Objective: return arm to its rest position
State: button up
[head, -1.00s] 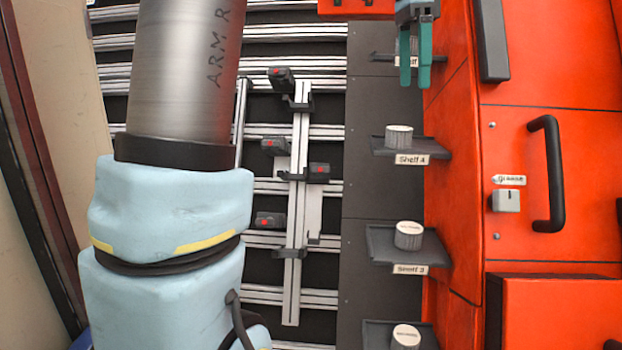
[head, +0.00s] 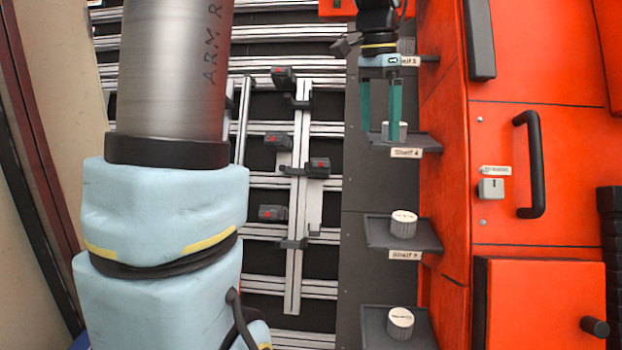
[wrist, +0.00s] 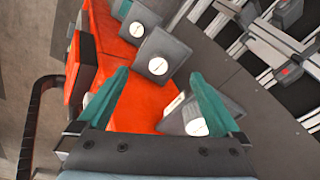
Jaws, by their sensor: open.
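My gripper (head: 381,112) is at the top right of the head view, pointing down with its two teal fingers apart. It is open, with nothing held between the fingers. In the head view its fingertips overlap the Shelf 4 tray (head: 425,143) and partly cover the white-topped cylinder (head: 402,131) on it. In the wrist view the fingers (wrist: 160,95) spread to either side, and a white-topped cylinder (wrist: 197,127) shows beside the right finger. I cannot tell whether the gripper touches the shelf. My grey and light blue arm fills the left of the head view.
Lower shelves hold similar cylinders: the Shelf 3 tray (head: 377,235) and one below it (head: 375,325). An orange cabinet (head: 500,135) with a black handle (head: 536,165) stands at the right. A rail frame with black clamps (head: 298,205) is behind, left of the shelves.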

jog(key=s+a+f+n, duration=0.3)
jog(key=a+f, duration=0.3)
jog(key=f, duration=0.2)
jog(key=s+a+f+n, duration=0.3)
jog(key=a+f+n, duration=0.2)
jog(key=a+f, duration=0.2)
jog(key=s+a+f+n+t, duration=0.1)
jog(key=s+a+f+n, duration=0.2)
jog(key=a+f, duration=0.3)
notch_tip(320, 180, down, 3)
jog(key=shift+s+a+r+n+y, duration=0.15)
jog(key=shift+s+a+n+y, duration=0.2)
jog(key=shift+n, duration=0.35)
